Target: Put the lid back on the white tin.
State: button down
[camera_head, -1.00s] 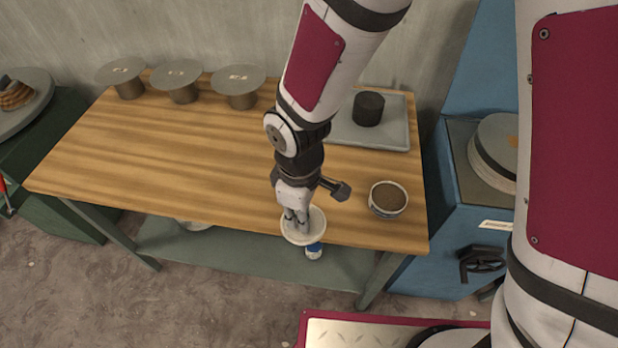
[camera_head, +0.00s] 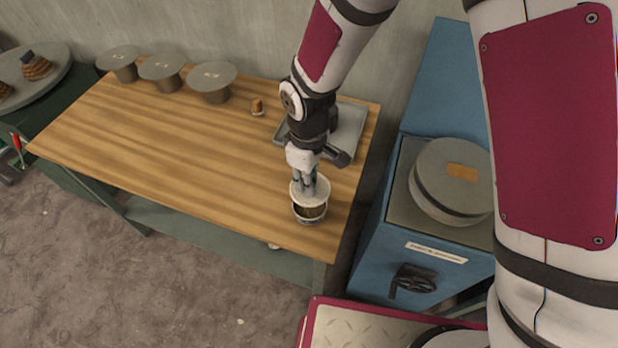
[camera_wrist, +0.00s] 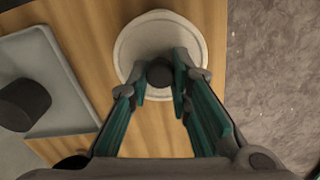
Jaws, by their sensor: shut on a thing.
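My gripper (camera_head: 309,186) is shut on the dark knob (camera_wrist: 159,73) of a round whitish lid (camera_head: 322,189). In the wrist view the lid (camera_wrist: 135,42) lies flat between and beyond the fingers. The white tin (camera_head: 311,220) stands upright near the right front corner of the wooden table, with brown contents showing in its open front part. In the head view the lid overlaps the tin's back part and appears just above it. I cannot tell whether they touch. In the wrist view the tin is hidden.
A grey tray (camera_head: 352,128) lies behind my gripper; a dark cylinder (camera_wrist: 24,104) stands on it. Several disc-topped stands (camera_head: 213,73) line the table's back edge, near a small orange-brown piece (camera_head: 257,104). A blue cabinet (camera_head: 370,245) stands right. The table's middle (camera_head: 180,150) is clear.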

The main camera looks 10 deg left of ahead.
jog(key=shift+f+b, duration=1.25)
jog(key=shift+f, duration=1.75)
jog(key=shift+f, duration=0.15)
jog(key=c, duration=1.4)
grip_release()
jog(key=shift+o, duration=0.4)
jog(key=o, duration=0.4)
jog(key=shift+o, duration=0.2)
